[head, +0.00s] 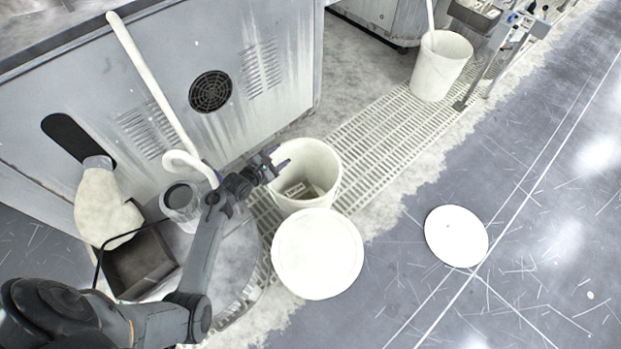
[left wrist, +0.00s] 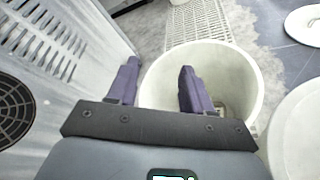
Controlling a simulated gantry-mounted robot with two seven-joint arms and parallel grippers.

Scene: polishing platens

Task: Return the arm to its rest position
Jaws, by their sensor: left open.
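My left arm comes in from the lower left in the head view. Its gripper (head: 280,165) is at the rim of a white bucket (head: 331,185), on the side toward the grey machine. In the left wrist view the two purple fingers (left wrist: 160,90) are apart with nothing between them. One finger shows in front of the bucket (left wrist: 250,85) opening and the other beside its rim. Something pale with slots lies inside the bucket. My right gripper is not in view.
A grey machine cabinet (head: 270,80) with a vent stands behind the gripper. A white round lid (head: 318,255) lies by the bucket, another disc (head: 456,236) on the open floor. A second bucket (head: 440,68) stands farther back.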

